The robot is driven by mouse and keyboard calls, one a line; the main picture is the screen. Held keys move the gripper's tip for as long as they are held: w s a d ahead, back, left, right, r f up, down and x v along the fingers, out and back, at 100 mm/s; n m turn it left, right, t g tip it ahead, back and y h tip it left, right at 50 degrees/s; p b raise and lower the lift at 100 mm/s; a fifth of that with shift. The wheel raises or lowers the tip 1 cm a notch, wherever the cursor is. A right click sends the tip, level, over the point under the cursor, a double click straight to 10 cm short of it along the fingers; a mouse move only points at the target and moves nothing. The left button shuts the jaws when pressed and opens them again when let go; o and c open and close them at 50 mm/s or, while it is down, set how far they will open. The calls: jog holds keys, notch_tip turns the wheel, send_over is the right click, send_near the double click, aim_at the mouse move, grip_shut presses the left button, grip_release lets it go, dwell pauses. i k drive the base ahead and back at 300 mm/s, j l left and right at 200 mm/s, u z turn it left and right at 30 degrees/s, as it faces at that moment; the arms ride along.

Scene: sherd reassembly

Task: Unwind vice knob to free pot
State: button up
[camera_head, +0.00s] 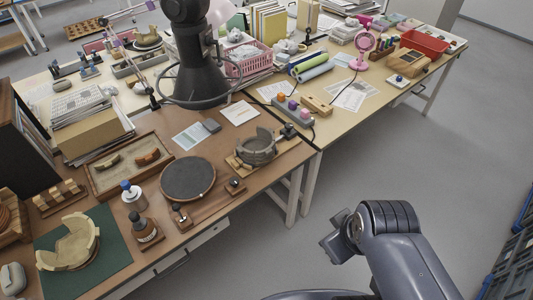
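A grey-brown pot (257,146) with a broken, uneven rim stands on the wooden base of a vice (237,164), near the right end of the brown table. A dark knob (287,131) shows at the vice's right side, close to the pot. Whether its jaw touches the pot is too small to tell. My grey arm comes in at the lower right over the floor. At its end, what I take for my gripper (337,240) is well apart from the vice, to its lower right. Its fingers cannot be made out, and I see nothing held.
A large dark upright shape (196,60) rises behind. A power strip (292,110) is near the vice. Floor between table and arm is clear.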

aim_at(288, 125)
jog(key=i+u, duration=0.1)
jog(key=i, duration=1)
